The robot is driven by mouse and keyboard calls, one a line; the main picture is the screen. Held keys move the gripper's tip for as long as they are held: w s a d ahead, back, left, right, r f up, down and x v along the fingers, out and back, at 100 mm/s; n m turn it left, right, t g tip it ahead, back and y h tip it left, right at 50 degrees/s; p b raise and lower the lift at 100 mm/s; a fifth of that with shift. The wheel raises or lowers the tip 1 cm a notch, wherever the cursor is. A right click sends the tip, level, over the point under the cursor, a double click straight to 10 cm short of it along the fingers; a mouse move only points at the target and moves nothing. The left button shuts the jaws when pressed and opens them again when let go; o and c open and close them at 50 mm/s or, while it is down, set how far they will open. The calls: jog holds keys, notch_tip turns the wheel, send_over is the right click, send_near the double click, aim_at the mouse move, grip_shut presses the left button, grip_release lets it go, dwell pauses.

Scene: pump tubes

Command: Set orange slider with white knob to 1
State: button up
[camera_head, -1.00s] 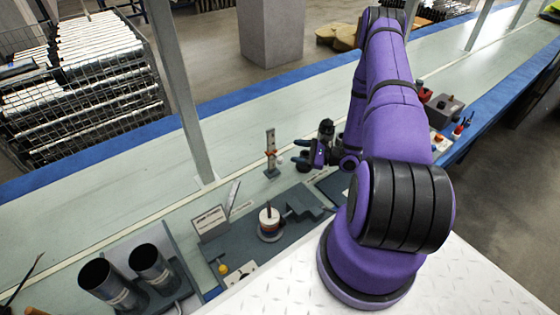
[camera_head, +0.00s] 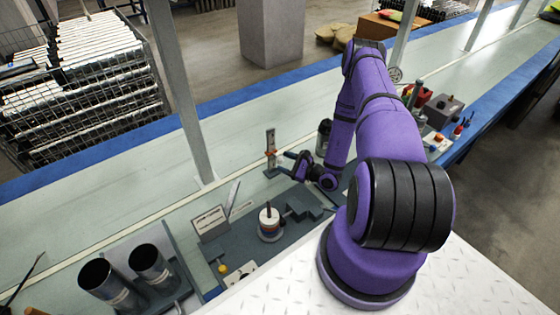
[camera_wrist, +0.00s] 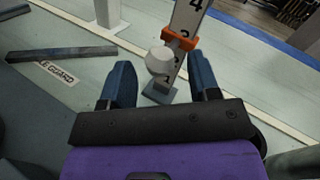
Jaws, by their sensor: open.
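The upright numbered scale (camera_head: 270,137) stands on a small base at the middle of the bench; it also shows in the wrist view (camera_wrist: 188,17). The orange slider (camera_wrist: 180,39) sits around it near the 3 mark, with the 4 above and the 1 near the base. Its round white knob (camera_wrist: 159,61) sticks out toward my gripper. My gripper (camera_wrist: 160,66) is open, with one blue finger on each side of the knob. I cannot tell whether either finger touches it. In the head view my gripper (camera_head: 286,163) is just right of the orange slider (camera_head: 270,153).
A dark station with a round white-and-red piece (camera_head: 269,218) and a sign plate (camera_head: 209,221) is nearer me. Two dark cylinders (camera_head: 105,284) stand at the lower left. A red-and-grey device (camera_head: 443,110) is at the right. The bench behind the scale is clear.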

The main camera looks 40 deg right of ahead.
jog(key=shift+x, duration=1.25)
jog(key=shift+c, duration=0.5)
grip_shut()
jog(key=shift+f, duration=2.15)
jog(key=shift+o, duration=0.5)
grip_release()
jog(key=v, duration=1.1)
jog(key=shift+a, duration=0.1)
jog(key=shift+w, duration=0.1)
jog(key=shift+c, duration=0.5)
